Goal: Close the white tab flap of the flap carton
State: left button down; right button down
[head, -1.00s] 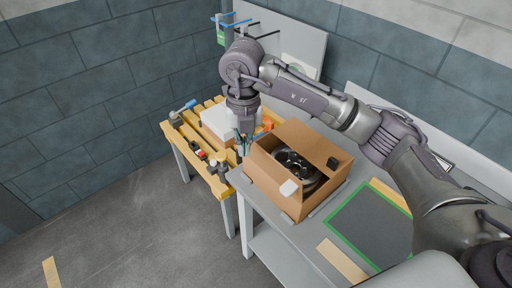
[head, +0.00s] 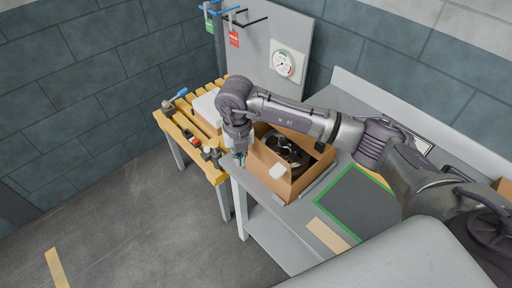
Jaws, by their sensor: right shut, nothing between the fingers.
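The flap carton (head: 303,184) is an open brown box on the grey table, with a dark wheel (head: 284,149) inside it. The white tab (head: 278,171) shows at the carton's near side, by the rim; whether its flap stands up or hangs cannot be told. My right gripper (head: 240,160) points down just left of the carton, shut and empty, and seems apart from the white tab. My right arm crosses above the carton and hides its back part. My left gripper is out of view.
A yellow slatted bench (head: 207,166) with tools and a white box stands to the left. A green-edged dark mat (head: 357,208) lies right of the carton. A grey panel (head: 268,40) with hooks and a gauge stands behind. The floor at left is clear.

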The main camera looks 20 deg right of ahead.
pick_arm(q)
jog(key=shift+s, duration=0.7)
pick_arm(e)
jog(key=shift+w+d+r, duration=0.1)
jog(key=shift+d+r, duration=0.15)
jog(key=shift+r, duration=0.05)
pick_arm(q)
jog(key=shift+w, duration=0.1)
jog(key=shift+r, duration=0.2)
pick_arm(e)
jog(key=shift+w+d+r, duration=0.2)
jog(key=shift+d+r, duration=0.4)
jog(key=shift+d, duration=0.05)
jog(key=shift+w+d+r, duration=0.3)
jog(key=shift+d+r, duration=0.1)
jog(key=shift+d, duration=0.3)
